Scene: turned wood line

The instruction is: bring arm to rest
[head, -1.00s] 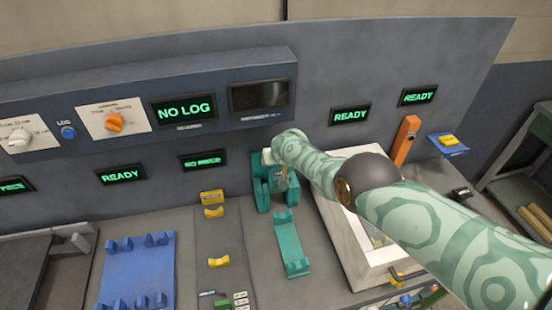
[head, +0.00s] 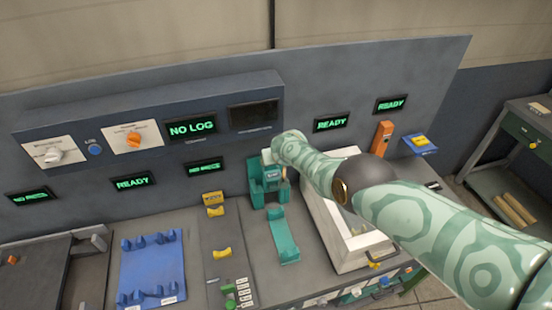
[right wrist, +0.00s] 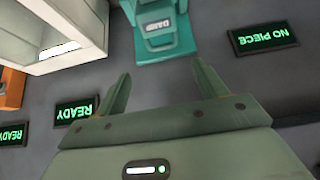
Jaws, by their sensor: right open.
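My right arm comes in from the right in the head view, its patterned green-and-white links (head: 440,225) reaching across to the back panel. Its end is in front of the panel, close to the teal clamp stand (head: 258,182); the fingers are not clear there. In the right wrist view my right gripper (right wrist: 163,72) has its two green fingers spread apart with nothing between them. The teal stand with a small lettered display (right wrist: 165,38) lies beyond the fingertips. My left gripper is not in view.
A grey-and-white box machine (head: 315,215) stands under my right arm. A blue cradle tray (head: 152,270), yellow rests (head: 222,252) and a teal cradle (head: 284,235) are on the bench. The panel display (head: 192,128) reads NO LOG. A side table (head: 490,185) stands at right.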

